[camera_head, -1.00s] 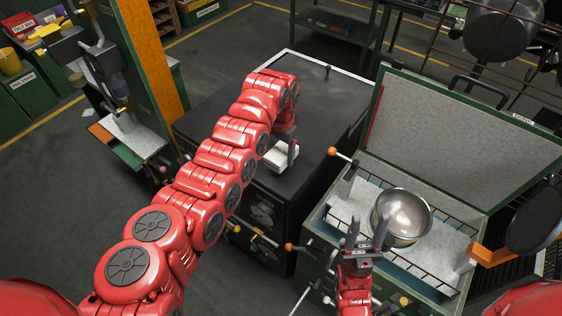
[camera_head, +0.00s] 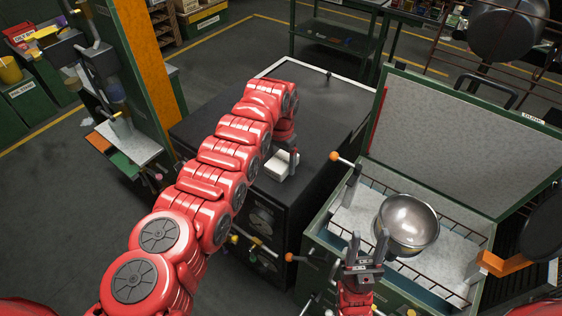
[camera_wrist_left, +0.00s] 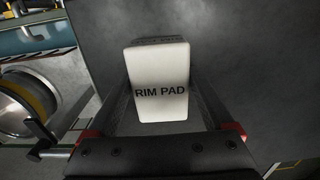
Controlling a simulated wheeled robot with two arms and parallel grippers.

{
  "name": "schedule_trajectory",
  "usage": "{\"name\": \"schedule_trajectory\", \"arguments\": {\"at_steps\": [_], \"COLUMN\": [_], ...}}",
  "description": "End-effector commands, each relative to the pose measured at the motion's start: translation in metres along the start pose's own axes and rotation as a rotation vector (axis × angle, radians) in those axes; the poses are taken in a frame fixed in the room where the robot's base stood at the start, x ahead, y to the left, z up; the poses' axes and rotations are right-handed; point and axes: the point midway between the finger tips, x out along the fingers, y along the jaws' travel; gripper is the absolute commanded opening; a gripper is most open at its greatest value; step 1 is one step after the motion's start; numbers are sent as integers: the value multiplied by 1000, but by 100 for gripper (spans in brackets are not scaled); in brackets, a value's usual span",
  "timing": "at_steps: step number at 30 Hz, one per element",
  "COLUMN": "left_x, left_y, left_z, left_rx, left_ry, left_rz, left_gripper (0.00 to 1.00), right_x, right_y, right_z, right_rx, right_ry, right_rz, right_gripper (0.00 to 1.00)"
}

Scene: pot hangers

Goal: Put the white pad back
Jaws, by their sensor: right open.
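The white pad (camera_head: 278,168), a small block, shows at the near edge of the black cabinet top in the head view. In the left wrist view the pad (camera_wrist_left: 160,70) bears the words RIM PAD and fills the space between the fingers. My left gripper (camera_head: 291,160) is down at the pad, one finger showing beside it. The fingers (camera_wrist_left: 160,105) flank the pad closely, but I cannot tell whether they press on it. My right gripper (camera_head: 368,250) is open, its fingers pointing up beside the steel bowl (camera_head: 408,222).
The black cabinet top (camera_head: 325,110) is mostly bare. A green case (camera_head: 312,238) with a raised lid (camera_head: 455,145) stands to its right, with the bowl over its grey inside. Orange-ended handles (camera_head: 335,157) stick out near the case. A dark pan (camera_head: 548,225) is at far right.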

Motion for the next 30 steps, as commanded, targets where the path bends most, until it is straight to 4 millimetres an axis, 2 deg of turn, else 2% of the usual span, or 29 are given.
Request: {"name": "schedule_trajectory", "arguments": {"at_steps": [2,11,13,17,22,30], "left_x": [-1,-6,-9,-33,-76,-114], "left_y": [0,0,-1,-1,-1,0], "left_z": [0,0,0,-1,-1,-1], "left_rx": [0,0,-2,0,0,0], "left_ry": [0,0,1,6,5,2], "left_rz": [0,0,-1,-3,-4,-2], "left_gripper": [100,100,100,100,100,100], "right_x": [0,6,-1,-14,-31,-34], "right_y": [0,0,0,-1,-2,-2], "right_z": [0,-1,0,2,5,6], "right_rx": [0,0,0,0,0,0], "right_ry": [0,0,0,0,0,0], "right_rz": [0,0,0,0,0,0], "right_gripper": [48,48,48,48,48,48]}}
